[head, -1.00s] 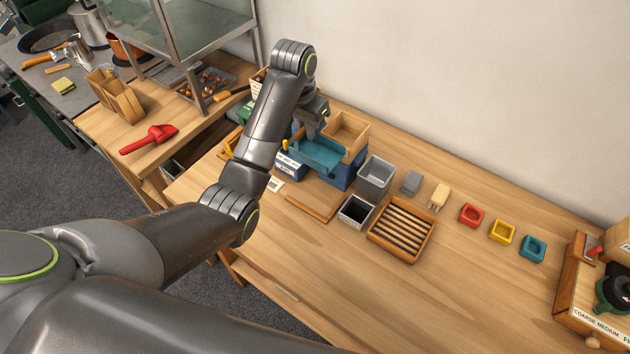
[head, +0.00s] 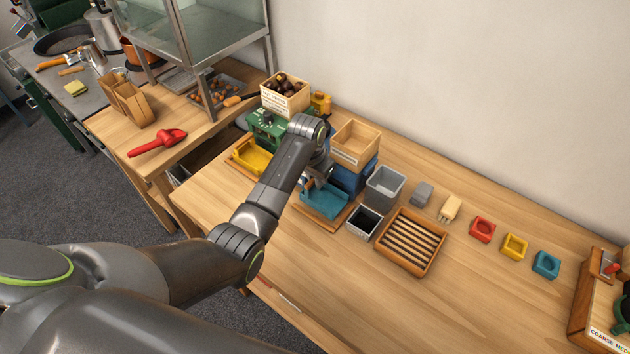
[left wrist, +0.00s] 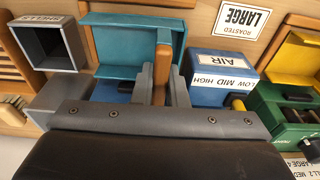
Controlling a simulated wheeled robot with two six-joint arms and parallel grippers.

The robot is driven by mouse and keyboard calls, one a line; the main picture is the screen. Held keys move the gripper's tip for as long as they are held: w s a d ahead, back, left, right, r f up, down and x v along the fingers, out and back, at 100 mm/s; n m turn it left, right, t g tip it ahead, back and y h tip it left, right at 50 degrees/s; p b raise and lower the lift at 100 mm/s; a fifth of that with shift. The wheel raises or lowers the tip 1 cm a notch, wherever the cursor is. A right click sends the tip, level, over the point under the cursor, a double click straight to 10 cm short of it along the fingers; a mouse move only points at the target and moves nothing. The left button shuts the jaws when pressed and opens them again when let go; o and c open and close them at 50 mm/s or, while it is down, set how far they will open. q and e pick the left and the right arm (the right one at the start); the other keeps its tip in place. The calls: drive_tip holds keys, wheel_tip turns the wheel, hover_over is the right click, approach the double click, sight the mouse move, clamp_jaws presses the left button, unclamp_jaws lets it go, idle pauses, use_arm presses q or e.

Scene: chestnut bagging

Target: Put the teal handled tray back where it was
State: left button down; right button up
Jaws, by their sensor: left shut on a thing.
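The teal handled tray (head: 325,201) is at or just above a wooden board (head: 345,215) in front of the blue machine (head: 352,181); I cannot tell if it touches the board. My left gripper (head: 320,179) is shut on its handle, at the tray's back side. In the left wrist view the teal tray (left wrist: 122,48) looks empty and level, and the fingers (left wrist: 162,92) close on both sides of the brown wooden handle (left wrist: 163,62). The blue machine also shows there, with its AIR label (left wrist: 226,68). My right gripper is out of view.
Right of the tray stand a dark-lined shells bin (head: 364,221), a grey bin (head: 385,188) and a slatted wooden tray (head: 411,241). On the left are a green machine (head: 267,127) and a yellow tray (head: 252,156). The table's front is clear.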

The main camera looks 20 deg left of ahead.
use_arm(q)
drive_tip(key=shift+f, duration=0.95)
drive_tip(key=shift+f, duration=0.1)
drive_tip(key=c, duration=1.5)
unclamp_jaws()
drive_tip(key=shift+o, duration=0.2)
drive_tip(key=r, duration=0.4)
drive_tip(key=s+r+b, duration=0.1)
drive_tip(key=r, duration=0.7)
drive_tip(key=shift+s+a, duration=0.3)
drive_tip(key=shift+s, duration=0.1)
